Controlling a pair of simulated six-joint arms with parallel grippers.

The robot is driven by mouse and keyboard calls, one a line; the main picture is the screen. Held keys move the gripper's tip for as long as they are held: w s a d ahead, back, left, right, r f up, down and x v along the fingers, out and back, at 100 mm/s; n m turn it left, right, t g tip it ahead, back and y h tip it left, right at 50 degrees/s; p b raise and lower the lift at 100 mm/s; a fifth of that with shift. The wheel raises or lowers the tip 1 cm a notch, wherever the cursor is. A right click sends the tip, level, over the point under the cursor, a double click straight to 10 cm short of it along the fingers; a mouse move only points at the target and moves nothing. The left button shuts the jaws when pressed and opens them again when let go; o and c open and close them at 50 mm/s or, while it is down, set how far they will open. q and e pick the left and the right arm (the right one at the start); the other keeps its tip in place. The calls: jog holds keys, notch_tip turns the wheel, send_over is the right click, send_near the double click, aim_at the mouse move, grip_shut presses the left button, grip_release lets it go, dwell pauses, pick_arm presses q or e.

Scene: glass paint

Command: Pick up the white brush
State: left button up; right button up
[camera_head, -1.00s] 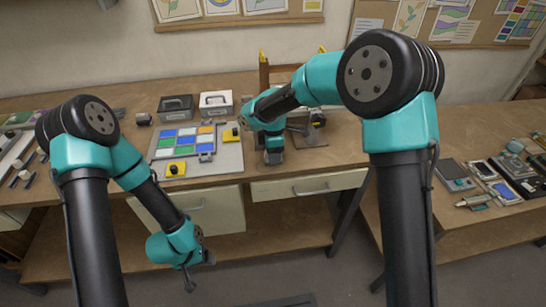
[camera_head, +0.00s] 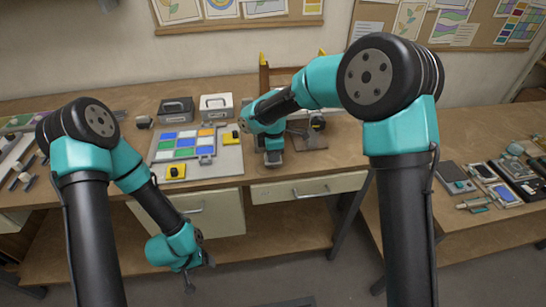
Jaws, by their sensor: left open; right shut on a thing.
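I cannot make out the white brush in this view. My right gripper (camera_head: 273,158) is low over the wooden bench, just right of the grey board. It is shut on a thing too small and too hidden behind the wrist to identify. My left gripper (camera_head: 190,282) hangs open and empty in front of the bench, below the tabletop.
A grey board (camera_head: 226,164) carries coloured glass panes (camera_head: 184,144) and yellow pieces (camera_head: 175,172). A black box (camera_head: 176,107) and a white box (camera_head: 216,106) stand behind it. A brown pad (camera_head: 312,140) lies right of my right gripper. Tools crowd the right bench (camera_head: 465,227).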

jog(key=shift+r, duration=1.4)
jog(key=s+r, duration=0.2)
jog(key=s, duration=1.4)
jog(key=shift+a, duration=0.4)
jog(key=shift+r, duration=0.1)
